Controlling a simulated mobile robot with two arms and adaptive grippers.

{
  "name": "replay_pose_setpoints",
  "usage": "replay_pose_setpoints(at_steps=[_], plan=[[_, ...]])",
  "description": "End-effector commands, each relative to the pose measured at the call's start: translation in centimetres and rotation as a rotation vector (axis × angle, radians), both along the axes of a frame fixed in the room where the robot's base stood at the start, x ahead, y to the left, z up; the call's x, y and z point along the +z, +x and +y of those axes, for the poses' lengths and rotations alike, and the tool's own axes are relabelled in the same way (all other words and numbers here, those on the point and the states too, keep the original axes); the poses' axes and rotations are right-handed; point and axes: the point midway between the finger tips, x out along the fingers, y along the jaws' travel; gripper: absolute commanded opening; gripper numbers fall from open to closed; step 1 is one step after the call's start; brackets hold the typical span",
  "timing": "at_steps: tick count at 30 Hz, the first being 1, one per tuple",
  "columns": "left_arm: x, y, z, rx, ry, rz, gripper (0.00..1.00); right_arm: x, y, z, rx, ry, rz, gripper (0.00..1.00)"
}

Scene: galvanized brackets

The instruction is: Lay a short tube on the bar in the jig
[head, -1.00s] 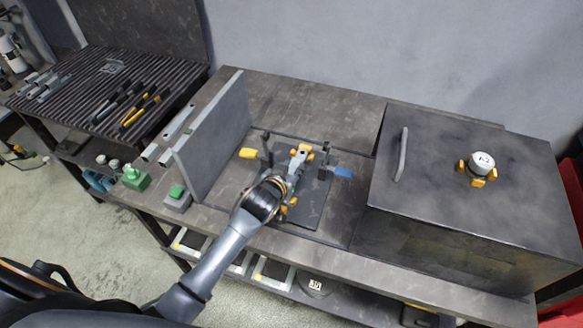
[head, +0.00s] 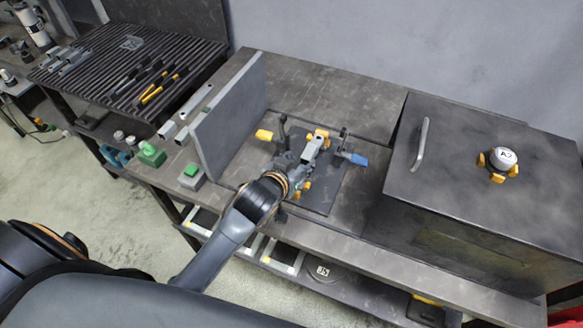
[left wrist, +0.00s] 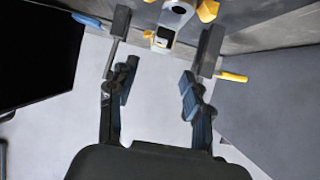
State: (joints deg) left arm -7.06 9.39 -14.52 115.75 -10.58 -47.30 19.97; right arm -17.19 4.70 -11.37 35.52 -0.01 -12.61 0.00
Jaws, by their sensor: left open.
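The jig (head: 327,197) is a dark plate on the bench with orange knobs, an orange-handled clamp and a blue-handled clamp. My left gripper (head: 298,160) is over the jig. In the left wrist view, its fingers (left wrist: 165,35) are spread on either side of the tube with gaps. The bar is mostly hidden, so I cannot tell how the tube rests on it. My right gripper is not in view.
An upright grey plate (head: 230,115) stands left of the jig, and a big dark box (head: 450,180) with a handle stands on the right. Several grey tubes (head: 68,58) and tools lie on the ribbed mat (head: 110,75). The bench behind the jig is clear.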

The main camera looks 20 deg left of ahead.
Motion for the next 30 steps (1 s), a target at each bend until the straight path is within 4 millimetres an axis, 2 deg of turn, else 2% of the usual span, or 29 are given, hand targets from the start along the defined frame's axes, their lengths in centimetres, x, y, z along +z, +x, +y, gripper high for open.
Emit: replay_pose_setpoints(at_steps=[3, 9, 27, 30], plan=[[0.9, -1.9, 0.1, 0.0, 0.0, 0.0, 0.5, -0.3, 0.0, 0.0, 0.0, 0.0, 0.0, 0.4], [1.9, -3.5, 0.2, 0.0, 0.0, 0.0, 0.5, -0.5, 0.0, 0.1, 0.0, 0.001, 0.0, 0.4], [2.1, -3.8, 0.2, 0.0, 0.0, 0.001, 0.5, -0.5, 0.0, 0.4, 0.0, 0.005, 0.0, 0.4], [1.4, -4.8, 0.4, 0.004, 0.007, 0.039, 0.5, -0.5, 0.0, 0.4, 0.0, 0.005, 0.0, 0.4]])
